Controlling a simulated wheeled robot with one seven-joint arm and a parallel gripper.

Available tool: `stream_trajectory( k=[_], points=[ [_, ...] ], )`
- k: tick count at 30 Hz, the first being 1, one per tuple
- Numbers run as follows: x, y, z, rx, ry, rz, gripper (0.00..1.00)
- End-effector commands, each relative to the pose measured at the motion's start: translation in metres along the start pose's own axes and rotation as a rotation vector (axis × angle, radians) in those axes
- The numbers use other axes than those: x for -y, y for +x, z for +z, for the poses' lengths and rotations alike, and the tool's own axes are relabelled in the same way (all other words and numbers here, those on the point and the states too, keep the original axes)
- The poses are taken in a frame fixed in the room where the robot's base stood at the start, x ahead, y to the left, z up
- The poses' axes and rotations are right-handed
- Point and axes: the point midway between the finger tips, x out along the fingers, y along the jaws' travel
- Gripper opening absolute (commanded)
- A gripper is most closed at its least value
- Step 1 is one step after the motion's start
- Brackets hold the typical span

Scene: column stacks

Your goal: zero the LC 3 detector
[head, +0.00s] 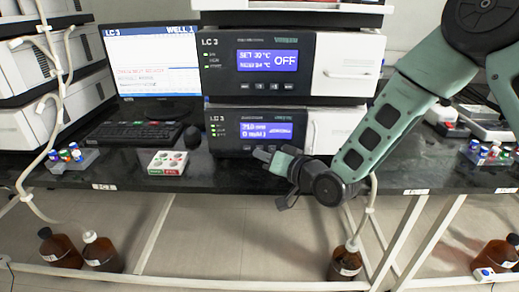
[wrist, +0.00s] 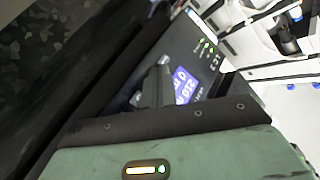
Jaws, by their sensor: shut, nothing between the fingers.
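The LC 3 detector is the lower dark-fronted module (head: 228,132) under the upper LC 3 module. Its lit blue display (head: 266,132) has two lines; the lower seems to read 0 mAU, but the text is small. The display also shows, tilted, in the wrist view (wrist: 183,86). My gripper (head: 264,156) is shut and empty, at the lower front of the detector, below its display. In the wrist view its dark fingers (wrist: 160,75) point at the front panel and cover part of it. The buttons under the display are hidden or too small to make out. I cannot tell whether the fingertips touch the panel.
The upper module (head: 230,65) shows a temperature and OFF. A monitor (head: 152,62) labelled LC 3, a keyboard (head: 130,134), a mouse (head: 192,137) and a white tray (head: 168,163) stand left on the dark bench. Brown bottles (head: 345,263) stand below.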

Motion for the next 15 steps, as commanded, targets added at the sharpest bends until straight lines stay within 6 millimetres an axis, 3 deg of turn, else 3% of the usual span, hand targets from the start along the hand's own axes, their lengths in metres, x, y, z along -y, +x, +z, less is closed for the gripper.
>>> stream_trajectory(
  k=[15],
  points=[
    [0.0068,-0.0088,0.0070,0.001,0.001,-0.002,0.00]
  ],
)
